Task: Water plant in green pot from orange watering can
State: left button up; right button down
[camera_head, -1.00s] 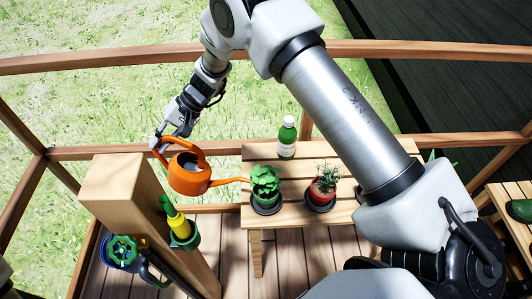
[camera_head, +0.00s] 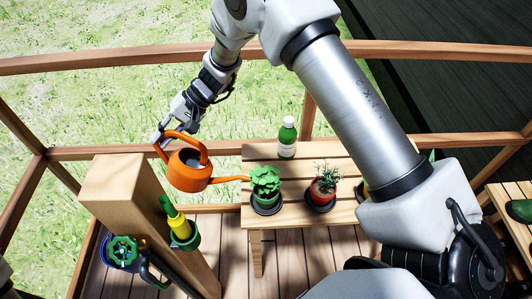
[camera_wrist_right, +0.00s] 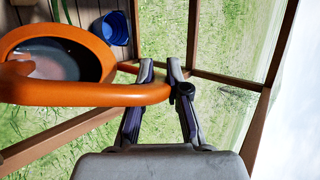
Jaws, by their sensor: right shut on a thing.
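The orange watering can (camera_head: 186,177) hangs in the air beside the wooden post, its spout pointing right. The spout tip is at the left edge of the leafy plant (camera_head: 265,179) in the green pot (camera_head: 266,199); I cannot tell its height over the leaves. The pot stands on a dark saucer on the slatted table. My right gripper (camera_head: 163,136) is shut on the can's orange handle. The right wrist view shows its fingers (camera_wrist_right: 160,75) at the handle (camera_wrist_right: 100,94), with a dark surface inside the can. I see no water flowing. My left gripper is not in view.
A red pot (camera_head: 322,198) with a spiky plant and a green bottle (camera_head: 287,138) share the slatted table (camera_head: 225,159). A wooden post (camera_head: 130,189) with a yellow-and-green sprayer (camera_head: 180,225) stands left. A blue bucket (camera_wrist_right: 112,27) shows in the right wrist view. Wooden railings surround the deck.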

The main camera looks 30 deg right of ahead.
jog(key=shift+s+d+r, duration=0.15)
jog(key=shift+r, duration=0.45)
dwell(0.4)
jog(key=shift+f, duration=0.1)
jog(key=shift+w+a+f+b, duration=0.15)
jog(key=shift+a+f+b, duration=0.1)
jog(key=shift+f, duration=0.4)
jog(key=shift+w+a+f+b, duration=0.1)
jog(key=shift+f+b, duration=0.1)
jog(key=shift+f, duration=0.4)
jog(key=shift+w+a+f+h+p, duration=0.3)
jog(key=shift+w+a+f+p, duration=0.2)
jog(key=shift+p, duration=0.25)
jog(key=w+a+f+m+g+h+b, duration=0.1)
jog(key=w+a+f+g+h+b, duration=0.1)
jog(key=f, duration=0.6)
jog(key=shift+w+a+g+b, duration=0.3)
jog(key=shift+w+a, duration=0.4)
jog(key=shift+w, duration=0.25)
jog(key=shift+r, duration=0.1)
